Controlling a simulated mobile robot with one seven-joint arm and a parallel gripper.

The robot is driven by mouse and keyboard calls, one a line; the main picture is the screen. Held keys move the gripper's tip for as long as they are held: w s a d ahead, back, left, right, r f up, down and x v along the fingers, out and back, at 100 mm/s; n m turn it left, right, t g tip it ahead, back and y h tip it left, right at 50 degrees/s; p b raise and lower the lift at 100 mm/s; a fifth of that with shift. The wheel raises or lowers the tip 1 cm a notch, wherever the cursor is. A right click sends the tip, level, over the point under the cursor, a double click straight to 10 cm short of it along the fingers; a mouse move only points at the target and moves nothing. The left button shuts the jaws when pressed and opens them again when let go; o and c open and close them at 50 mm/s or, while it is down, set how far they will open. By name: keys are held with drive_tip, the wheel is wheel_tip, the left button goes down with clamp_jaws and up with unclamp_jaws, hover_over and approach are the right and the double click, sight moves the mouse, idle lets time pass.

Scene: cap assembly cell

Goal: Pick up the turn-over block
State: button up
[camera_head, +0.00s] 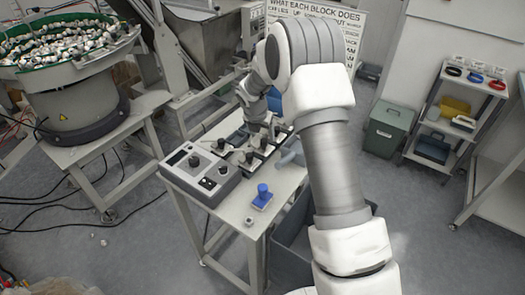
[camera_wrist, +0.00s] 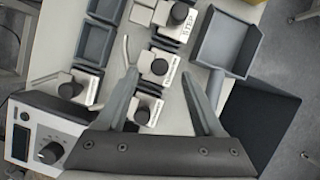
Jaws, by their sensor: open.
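Several small light-grey blocks with black knobs sit in dark trays on the table. In the wrist view, one block (camera_wrist: 158,66) lies between my open fingertips (camera_wrist: 159,74). Another block (camera_wrist: 147,110) is nearer the palm, one (camera_wrist: 72,88) is to the left, and one (camera_wrist: 177,16) is at the top with a label that seems to read STEP. The other labels are too blurred to read surely, so I cannot tell which is the turn-over block. In the head view, my gripper (camera_head: 270,128) is over the far end of the block row, partly hidden by my arm.
A control box (camera_head: 200,172) with knobs stands at the table's left. A blue stamp-like piece (camera_head: 262,197) and a small nut-like part (camera_head: 249,221) are at the front. Empty dark trays (camera_wrist: 94,42) and an open grey bin (camera_wrist: 226,42) flank the blocks.

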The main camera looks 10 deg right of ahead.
sight(264, 141)
drive_tip(key=x, duration=0.4)
drive_tip(key=shift+f, duration=0.25)
clamp_jaws()
